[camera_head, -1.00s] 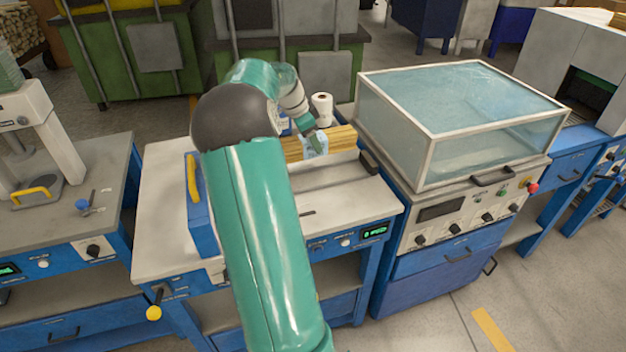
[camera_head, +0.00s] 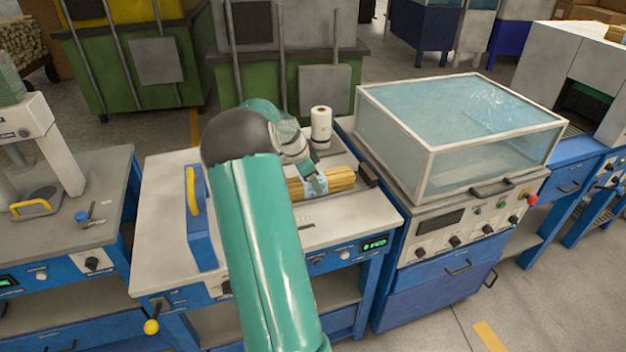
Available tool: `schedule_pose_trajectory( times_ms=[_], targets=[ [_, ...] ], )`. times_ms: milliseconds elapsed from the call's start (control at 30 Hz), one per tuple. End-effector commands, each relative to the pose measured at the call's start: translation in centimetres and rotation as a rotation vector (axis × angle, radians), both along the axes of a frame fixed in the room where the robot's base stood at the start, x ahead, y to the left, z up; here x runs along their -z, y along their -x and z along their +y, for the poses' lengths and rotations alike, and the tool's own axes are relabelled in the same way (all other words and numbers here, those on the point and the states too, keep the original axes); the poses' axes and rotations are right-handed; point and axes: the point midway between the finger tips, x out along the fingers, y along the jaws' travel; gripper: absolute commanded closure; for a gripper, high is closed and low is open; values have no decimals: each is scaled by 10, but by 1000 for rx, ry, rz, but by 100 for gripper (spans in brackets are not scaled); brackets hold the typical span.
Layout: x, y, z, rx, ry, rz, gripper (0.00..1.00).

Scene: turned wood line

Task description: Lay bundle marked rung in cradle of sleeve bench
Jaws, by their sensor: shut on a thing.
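A bundle of yellow wooden sticks (camera_head: 342,179) with a pale blue-white wrap lies level over the cradle area on the right of the sleeve bench (camera_head: 165,210). Any writing on its wrap is too small to read. My gripper (camera_head: 316,184) is shut on the bundle around its middle, at the wrap. My arm covers the bundle's left end and much of the bench. The bundle hides most of the cradle, with a dark end block (camera_head: 368,174) just right of it. I cannot tell whether the bundle touches the cradle.
A white paper roll (camera_head: 321,127) stands behind the bundle. A blue sealer with a yellow handle (camera_head: 191,191) is left of my arm. A glass-sided box (camera_head: 460,130) stands close on the right. Another bench (camera_head: 70,235) is on the left.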

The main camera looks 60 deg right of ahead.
Motion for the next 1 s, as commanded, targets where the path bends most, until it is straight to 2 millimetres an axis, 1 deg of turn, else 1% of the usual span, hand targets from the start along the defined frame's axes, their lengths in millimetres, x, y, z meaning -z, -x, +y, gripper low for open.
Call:
schedule_pose_trajectory(
  times_ms=[167,200,267,300,567,667,767,867,1000],
  targets=[
    [2,0,0,0,1,0,86],
    [2,0,0,0,0,0,41],
    [2,0,0,0,0,0,30],
    [2,0,0,0,0,0,27],
    [2,0,0,0,0,0,27],
    [-3,-1,1,-1,0,0,27],
    [-15,-5,4,-2,2,-1,27],
    [-33,-11,9,-4,3,-3,27],
    [-62,-19,18,-3,4,-2,27]
  ],
)
